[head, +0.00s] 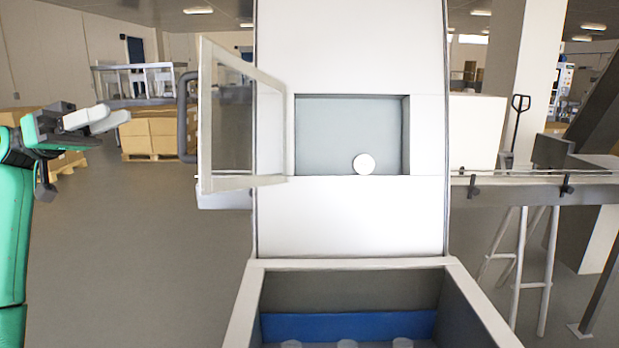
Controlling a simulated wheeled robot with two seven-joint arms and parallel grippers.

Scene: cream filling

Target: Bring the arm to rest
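My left arm (14,230), green with dark joints, stands at the left edge of the head view. Its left gripper (112,115) has pale fingers and is raised, pointing right. It is left of the machine door and apart from it. I see nothing held between the fingers, but their gap is not clear from this angle. My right gripper is out of view.
A white machine (350,215) stands ahead with its framed door (192,125) swung open to the left. A white round object (364,164) sits in its opening. A bin (245,305) with several pale round tops is below. A conveyor (530,192) is right.

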